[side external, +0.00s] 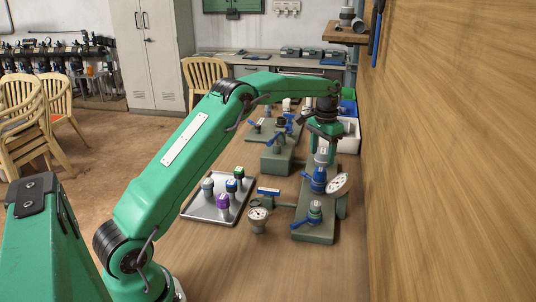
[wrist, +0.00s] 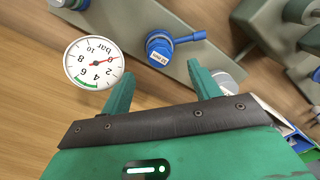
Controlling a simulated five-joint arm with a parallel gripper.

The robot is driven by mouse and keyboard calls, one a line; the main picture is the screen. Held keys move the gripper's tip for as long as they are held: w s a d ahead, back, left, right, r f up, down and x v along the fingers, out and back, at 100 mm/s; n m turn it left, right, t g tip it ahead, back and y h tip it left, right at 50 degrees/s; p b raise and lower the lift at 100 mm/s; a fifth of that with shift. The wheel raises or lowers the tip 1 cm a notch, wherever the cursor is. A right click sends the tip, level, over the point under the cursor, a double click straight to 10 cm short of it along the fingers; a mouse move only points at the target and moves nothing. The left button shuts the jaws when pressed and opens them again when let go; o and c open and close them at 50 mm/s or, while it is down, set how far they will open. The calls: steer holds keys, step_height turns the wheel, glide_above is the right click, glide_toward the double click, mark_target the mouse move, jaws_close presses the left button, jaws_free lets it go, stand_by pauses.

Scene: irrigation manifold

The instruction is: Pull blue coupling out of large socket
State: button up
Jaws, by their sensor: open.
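A blue coupling (side external: 319,180) stands upright on the grey-green manifold plate (side external: 314,232). In the wrist view the blue coupling (wrist: 158,50) shows from above with a white label and a blue lever reaching right. It sits in a socket whose rim is mostly hidden. My gripper (side external: 322,145) is above and behind it in the side view. In the wrist view my gripper (wrist: 161,70) is open and empty, and the coupling lies beyond the fingertips, between their lines and apart from them.
A dial gauge (wrist: 94,63) stands close left of the left finger. A grey fitting (wrist: 229,80) is beside the right finger. A metal tray (side external: 198,212) holds several small couplings. More manifold blocks (side external: 277,163) stand behind, and a wooden wall (side external: 450,150) rises at the right.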

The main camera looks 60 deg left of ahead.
mark_target(320, 169)
steer(key=shift+f, duration=3.8)
steer(key=c, duration=1.2)
steer(key=shift+o, duration=0.2)
steer(key=shift+r, duration=3.2)
steer(key=shift+r, duration=1.85)
